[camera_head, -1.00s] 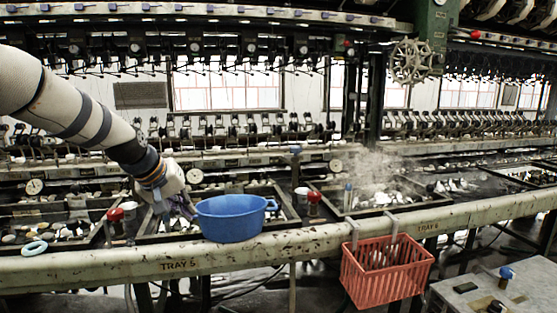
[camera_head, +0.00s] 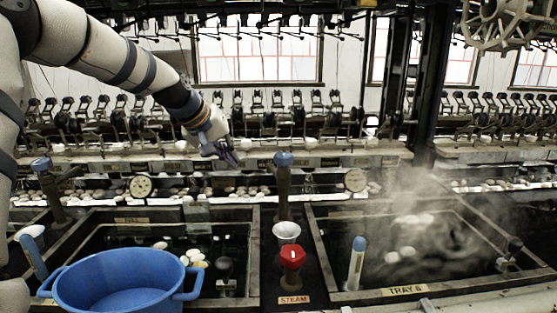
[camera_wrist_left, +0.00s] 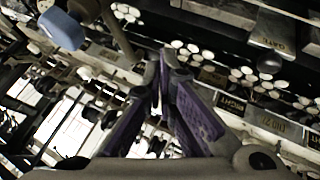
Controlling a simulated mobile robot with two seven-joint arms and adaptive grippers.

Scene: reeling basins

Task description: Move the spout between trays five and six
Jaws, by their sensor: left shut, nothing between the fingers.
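The spout is a dark upright post with a blue knob on top (camera_head: 283,185), standing between two trays. Tray six (camera_head: 315,235), labelled TRAY 6, is to its right and steams. The tray to its left (camera_head: 254,250) is partly hidden by a blue basin. My left gripper (camera_head: 230,160) is shut and empty, to the left of the knob and about level with it in the picture. In the left wrist view its purple-sided fingers (camera_wrist_left: 158,100) meet at the tips, and a blue knob (camera_wrist_left: 62,28) shows at upper left. My right gripper is not in view.
The blue basin (camera_head: 120,285) stands at the front left. A blue-capped white stick (camera_head: 356,262) is at tray six. Dials and reeling machinery line the back.

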